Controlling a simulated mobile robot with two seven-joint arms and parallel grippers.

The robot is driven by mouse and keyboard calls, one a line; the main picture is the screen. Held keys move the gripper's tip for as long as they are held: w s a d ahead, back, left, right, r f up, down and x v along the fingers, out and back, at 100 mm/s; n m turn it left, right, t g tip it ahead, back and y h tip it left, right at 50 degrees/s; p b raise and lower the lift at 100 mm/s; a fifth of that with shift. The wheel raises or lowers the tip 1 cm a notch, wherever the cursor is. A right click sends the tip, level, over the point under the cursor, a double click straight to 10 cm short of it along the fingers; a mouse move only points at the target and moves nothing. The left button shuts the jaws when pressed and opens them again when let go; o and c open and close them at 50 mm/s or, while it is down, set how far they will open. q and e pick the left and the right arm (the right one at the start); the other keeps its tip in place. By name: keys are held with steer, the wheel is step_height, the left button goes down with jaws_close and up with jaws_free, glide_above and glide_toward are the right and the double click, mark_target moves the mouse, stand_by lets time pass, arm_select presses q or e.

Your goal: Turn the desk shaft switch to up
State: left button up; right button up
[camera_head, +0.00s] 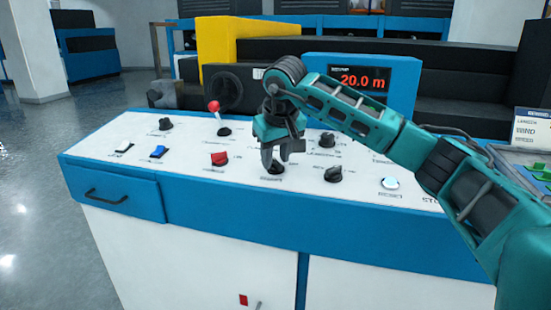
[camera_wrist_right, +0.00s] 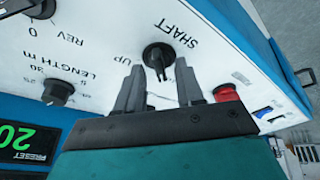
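The shaft switch is a black rotary knob on the white desk top, below my right gripper in the head view (camera_head: 275,168). In the right wrist view the knob (camera_wrist_right: 158,54) sits by the printed word SHAFT, with UP printed to its left. Its exact pointing direction is hard to tell. My right gripper (camera_head: 277,157) points down over the knob with its fingers apart. In the wrist view the fingertips (camera_wrist_right: 159,68) are on either side of the knob's near edge; I cannot tell whether they touch it. My left gripper is not in view.
Black knobs stand to the right (camera_head: 333,173) and behind (camera_head: 327,140). A display (camera_head: 362,78) reading 20.0 m stands behind the desk.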

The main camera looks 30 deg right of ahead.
steer(key=shift+w+f, duration=0.1)
steer(key=shift+f, duration=0.1)
jaws_close()
stand_by(0.3)
